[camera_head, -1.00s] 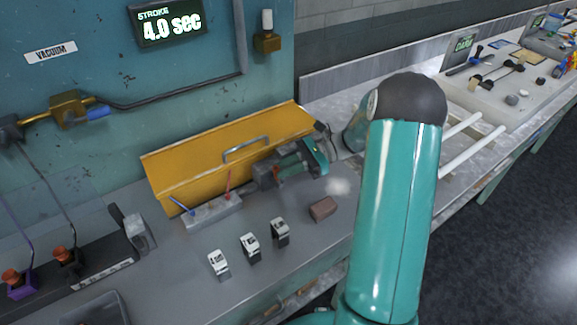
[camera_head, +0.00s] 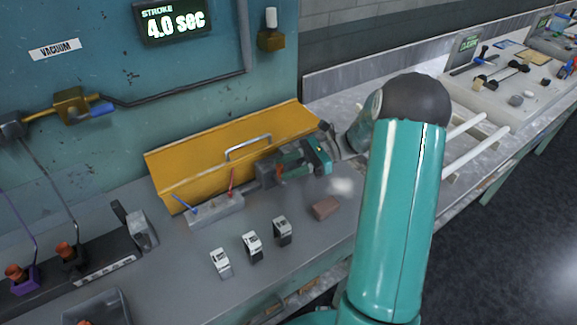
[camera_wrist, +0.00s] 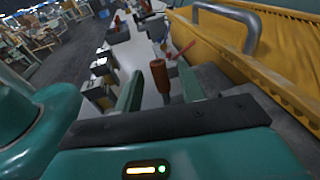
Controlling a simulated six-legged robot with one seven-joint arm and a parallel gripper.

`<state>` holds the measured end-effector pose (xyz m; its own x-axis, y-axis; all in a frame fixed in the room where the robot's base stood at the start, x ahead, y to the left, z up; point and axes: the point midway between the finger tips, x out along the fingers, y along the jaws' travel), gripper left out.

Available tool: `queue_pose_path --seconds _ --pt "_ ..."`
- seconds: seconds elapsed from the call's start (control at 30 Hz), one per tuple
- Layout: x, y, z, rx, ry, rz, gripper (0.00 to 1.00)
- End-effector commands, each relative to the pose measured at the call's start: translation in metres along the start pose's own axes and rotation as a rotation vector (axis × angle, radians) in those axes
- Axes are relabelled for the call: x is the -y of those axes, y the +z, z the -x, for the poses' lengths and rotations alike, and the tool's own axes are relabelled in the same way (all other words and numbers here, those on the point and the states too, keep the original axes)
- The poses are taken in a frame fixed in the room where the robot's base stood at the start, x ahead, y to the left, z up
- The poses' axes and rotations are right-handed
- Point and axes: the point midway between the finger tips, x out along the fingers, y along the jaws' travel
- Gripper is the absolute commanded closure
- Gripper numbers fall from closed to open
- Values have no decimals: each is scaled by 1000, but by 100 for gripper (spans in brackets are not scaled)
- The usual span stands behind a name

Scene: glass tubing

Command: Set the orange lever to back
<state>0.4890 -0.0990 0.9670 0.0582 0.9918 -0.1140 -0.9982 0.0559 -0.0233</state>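The orange lever (camera_wrist: 159,78) shows in the wrist view as an upright orange-brown handle between the two green fingers of my gripper (camera_wrist: 160,90). Gaps show on both sides of the handle, so the fingers look open around it and not closed on it. In the head view my gripper (camera_head: 278,172) is in front of the yellow box, at the right end of the lever row. Only a small orange patch of the lever (camera_head: 281,170) shows there. Its base is hidden by my gripper. A grey lever block (camera_head: 217,210) carries a blue lever and a red lever (camera_head: 231,181) to the left.
A yellow box (camera_head: 205,153) with a metal handle stands close behind the levers. Several white-topped switches (camera_head: 252,245) and a brown block (camera_head: 325,208) sit on the bench in front.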

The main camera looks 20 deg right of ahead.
Motion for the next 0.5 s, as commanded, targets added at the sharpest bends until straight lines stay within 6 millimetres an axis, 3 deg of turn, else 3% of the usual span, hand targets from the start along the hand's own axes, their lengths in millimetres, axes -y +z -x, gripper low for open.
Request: queue_pose_path --seconds 0.17,0.33,0.5 --pt "0 8 1 -1 0 2 60" --pt "0 35 4 -3 -1 5 60" --pt "-23 61 4 -3 -2 2 60"
